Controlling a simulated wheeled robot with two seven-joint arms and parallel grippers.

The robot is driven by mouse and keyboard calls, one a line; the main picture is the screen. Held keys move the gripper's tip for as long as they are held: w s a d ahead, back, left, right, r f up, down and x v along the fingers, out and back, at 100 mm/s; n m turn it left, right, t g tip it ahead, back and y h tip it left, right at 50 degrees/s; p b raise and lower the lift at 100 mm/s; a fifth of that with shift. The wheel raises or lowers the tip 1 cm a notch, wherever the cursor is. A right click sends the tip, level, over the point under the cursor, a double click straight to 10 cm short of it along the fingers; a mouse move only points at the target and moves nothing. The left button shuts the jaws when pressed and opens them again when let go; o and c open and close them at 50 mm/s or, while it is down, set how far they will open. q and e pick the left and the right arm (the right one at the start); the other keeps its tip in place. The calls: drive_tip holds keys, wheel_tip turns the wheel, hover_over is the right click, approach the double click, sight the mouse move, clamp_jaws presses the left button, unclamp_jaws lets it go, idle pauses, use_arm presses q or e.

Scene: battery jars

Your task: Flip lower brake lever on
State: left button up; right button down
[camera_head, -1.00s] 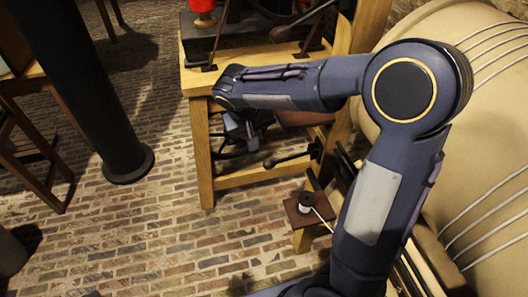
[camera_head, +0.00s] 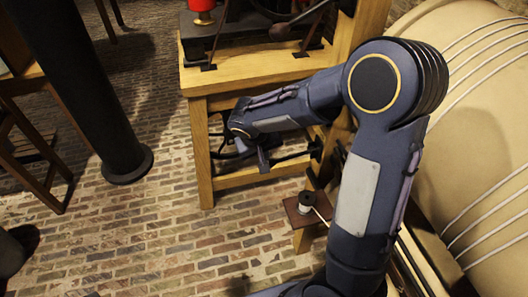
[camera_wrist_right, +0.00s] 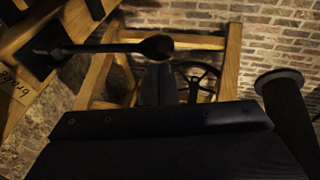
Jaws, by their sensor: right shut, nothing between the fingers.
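The lower lever is a dark rod (camera_head: 292,156) reaching left from a mount on the right leg of the wooden frame, under the bench top; my gripper hides its knob in the head view. In the right wrist view its round dark knob (camera_wrist_right: 157,47) lies just beyond my fingertips, and its rod runs left to a black mount beside lettering that looks like "brake". My right gripper (camera_head: 263,160) is shut and empty, by the knob end; its fingers also show in the wrist view (camera_wrist_right: 160,80). I cannot tell whether they touch the knob. My left gripper is out of view.
The wooden bench frame (camera_head: 208,150) surrounds the lever, with a spoked wheel (camera_wrist_right: 197,78) behind. An upper lever with a round knob (camera_head: 279,32) is above the bench top. A small stool (camera_head: 305,215) stands below, and a large tan drum (camera_head: 480,140) stands right.

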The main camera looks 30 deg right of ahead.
wheel_tip(320, 180, down, 6)
drive_tip(key=h+b, duration=0.2)
drive_tip(key=b, duration=0.6)
drive_tip(key=shift+r+g+h, duration=0.1)
drive_tip(key=shift+g+h, duration=0.2)
drive_tip(key=shift+r, duration=0.1)
